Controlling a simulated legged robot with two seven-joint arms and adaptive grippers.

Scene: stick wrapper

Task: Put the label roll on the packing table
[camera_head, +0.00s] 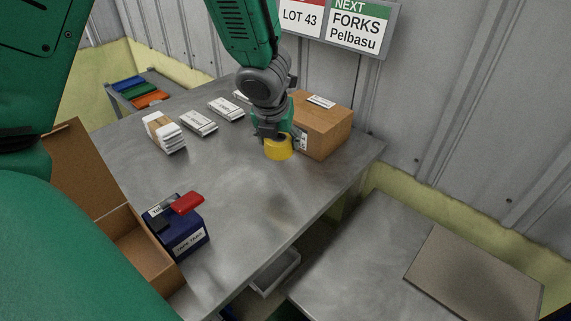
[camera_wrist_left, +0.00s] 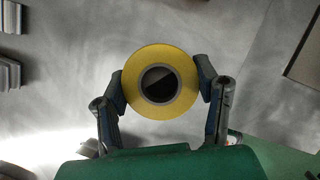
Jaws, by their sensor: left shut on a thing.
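The label roll (camera_head: 278,150) is yellow with a dark round core. In the head view it is in my left gripper (camera_head: 276,138), over the far right part of the grey packing table (camera_head: 235,215). In the left wrist view the roll (camera_wrist_left: 132,80) sits between the two fingers of my left gripper (camera_wrist_left: 160,85), which press on its opposite sides. I cannot tell whether the roll touches the tabletop. My right gripper is not in view.
A cardboard box (camera_head: 325,128) stands close behind and right of the roll. White labelled bundles (camera_head: 198,123) lie at the back left. A blue tape dispenser (camera_head: 182,238) and an open carton (camera_head: 140,248) are at the front left. The table's middle is clear.

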